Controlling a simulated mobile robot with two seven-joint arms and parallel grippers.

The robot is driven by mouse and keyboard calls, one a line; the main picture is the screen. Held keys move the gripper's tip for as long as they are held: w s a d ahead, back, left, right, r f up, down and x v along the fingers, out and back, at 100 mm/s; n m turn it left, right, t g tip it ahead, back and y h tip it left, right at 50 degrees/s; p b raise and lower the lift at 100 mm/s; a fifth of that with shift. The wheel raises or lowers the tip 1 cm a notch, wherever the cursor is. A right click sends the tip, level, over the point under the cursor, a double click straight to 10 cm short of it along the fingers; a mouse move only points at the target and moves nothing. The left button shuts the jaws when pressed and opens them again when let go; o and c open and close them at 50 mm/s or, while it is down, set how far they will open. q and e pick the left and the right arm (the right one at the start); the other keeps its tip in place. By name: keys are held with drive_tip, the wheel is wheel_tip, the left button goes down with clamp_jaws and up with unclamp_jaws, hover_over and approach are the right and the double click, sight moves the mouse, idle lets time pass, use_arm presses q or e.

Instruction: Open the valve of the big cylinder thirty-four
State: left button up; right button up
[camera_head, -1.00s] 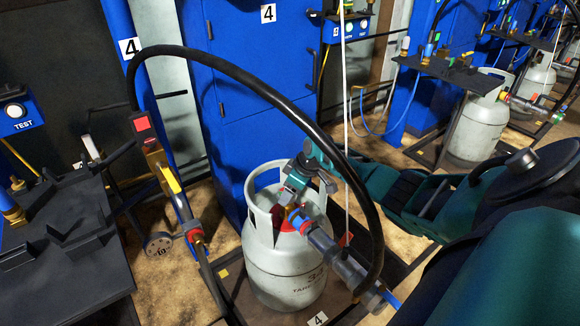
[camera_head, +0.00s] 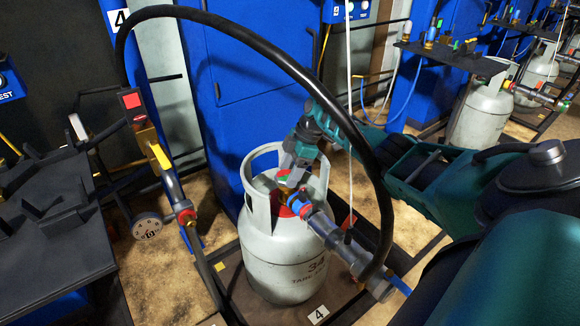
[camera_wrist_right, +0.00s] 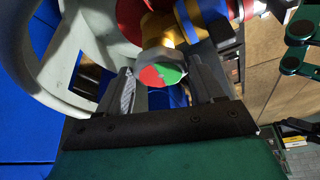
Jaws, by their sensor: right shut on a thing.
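The big grey cylinder (camera_head: 285,268) marked 34 stands upright on a dark platform. Its valve has a brass body and a knob with a red and green face; the knob (camera_wrist_right: 162,76) shows in the right wrist view between the fingers. My right gripper (camera_head: 290,172) reaches down inside the cylinder's collar (camera_head: 256,205). Its fingers (camera_wrist_right: 158,90) are shut on the valve knob from both sides. In the head view the gripper hides most of the knob. My left gripper is not in view.
A grey filling connector (camera_head: 340,245) is coupled to the valve, with a black hose (camera_head: 270,50) arching over the cylinder. A black rack (camera_head: 50,220) stands at left, a dial scale (camera_head: 147,226) beside it. A blue cabinet (camera_head: 240,110) stands behind.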

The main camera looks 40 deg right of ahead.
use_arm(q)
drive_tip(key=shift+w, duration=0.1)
use_arm(e)
drive_tip(key=shift+f, duration=0.1)
idle(0.3)
drive_tip(key=o, duration=1)
drive_tip(key=shift+o, duration=0.2)
drive_tip(key=shift+d+r, duration=0.1)
drive_tip(key=shift+r, duration=0.1)
drive_tip(key=shift+d+r, duration=0.1)
drive_tip(key=shift+r, duration=0.25)
use_arm(q)
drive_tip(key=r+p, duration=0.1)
drive_tip(key=p, duration=0.1)
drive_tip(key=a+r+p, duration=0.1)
drive_tip(key=p, duration=0.1)
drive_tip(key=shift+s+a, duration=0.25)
use_arm(e)
drive_tip(key=v, duration=1.2)
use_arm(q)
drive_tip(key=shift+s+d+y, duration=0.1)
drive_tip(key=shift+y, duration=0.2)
use_arm(e)
drive_tip(key=shift+f, duration=0.1)
